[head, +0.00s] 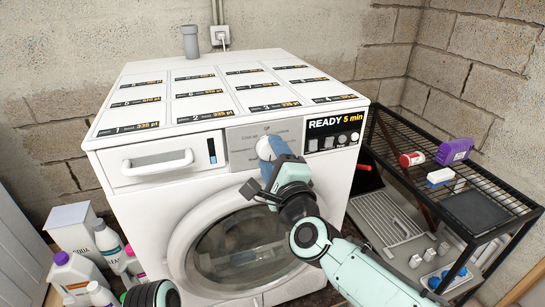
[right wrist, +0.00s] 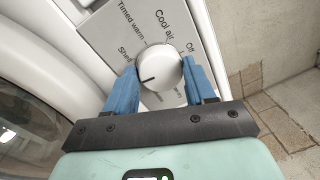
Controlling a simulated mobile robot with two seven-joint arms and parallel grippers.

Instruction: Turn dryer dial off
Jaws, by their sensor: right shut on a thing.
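The white dial (right wrist: 165,62) sits on a grey panel (right wrist: 95,35) in the right wrist view. Its dark pointer line aims to the lower left, on the side of the word starting "Shel" and away from "Off" at the upper right. "Timed warm" and "Cool air" are printed around it. My right gripper (right wrist: 160,78) is shut on the dial, with one blue finger on each side. My left gripper is not in view.
Bottles and a soda box (head: 75,222) crowd the lower left. Numbered panels cover the machine's top. A round door is below the dial.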

